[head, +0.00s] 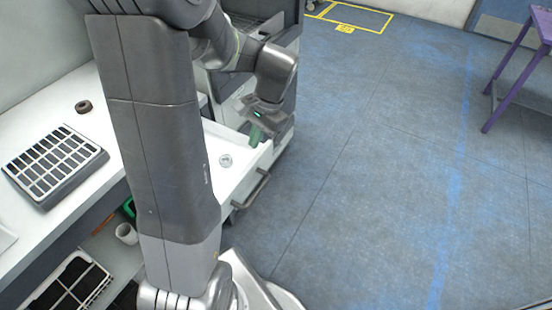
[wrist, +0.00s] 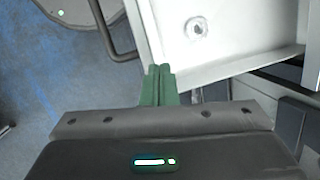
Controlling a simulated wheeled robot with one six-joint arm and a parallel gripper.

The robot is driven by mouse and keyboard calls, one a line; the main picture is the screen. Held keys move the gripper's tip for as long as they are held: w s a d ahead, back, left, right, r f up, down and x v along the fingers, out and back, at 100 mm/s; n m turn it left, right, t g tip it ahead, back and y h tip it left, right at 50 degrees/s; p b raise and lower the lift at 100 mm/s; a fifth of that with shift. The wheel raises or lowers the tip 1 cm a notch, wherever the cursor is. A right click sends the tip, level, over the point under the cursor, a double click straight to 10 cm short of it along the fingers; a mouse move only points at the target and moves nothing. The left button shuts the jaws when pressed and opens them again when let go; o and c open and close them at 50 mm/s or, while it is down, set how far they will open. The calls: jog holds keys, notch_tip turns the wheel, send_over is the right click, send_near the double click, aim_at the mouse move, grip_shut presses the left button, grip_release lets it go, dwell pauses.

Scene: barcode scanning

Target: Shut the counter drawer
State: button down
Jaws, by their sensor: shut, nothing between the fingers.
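The counter drawer (head: 231,187) is white and stands open, pulled out from the counter. Its bar handle (head: 250,190) is on the front face, over the floor side. A small round item lies inside the drawer (wrist: 230,75). My gripper (head: 255,134) is at the drawer's far side wall in the head view. In the wrist view its green fingers (wrist: 159,74) are together and empty, with their tips at the drawer's edge. I cannot tell whether they touch it. The handle (wrist: 112,35) shows to the left of the fingertips there. My arm hides part of the drawer in the head view.
The white counter (head: 90,125) holds a black-and-white compartment tray (head: 52,162) and a dark ring (head: 83,106). A white cup (head: 126,233) stands beneath it. A purple-legged table (head: 505,75) is at far right. The blue-grey floor (head: 370,180) before the drawer is clear.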

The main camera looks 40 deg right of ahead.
jog(key=s+d+f+n+t+b, duration=0.2)
jog(key=s+d+t, duration=0.5)
jog(key=s+d, duration=0.45)
send_near(269, 158)
notch_tip(269, 158, down, 4)
jog(key=w, duration=0.1)
jog(key=w+a, duration=0.1)
jog(key=w, duration=0.1)
jog(key=shift+f+p, duration=0.1)
jog(key=shift+p, duration=0.3)
jog(key=shift+w+a, duration=0.15)
jog(key=shift+w, duration=0.25)
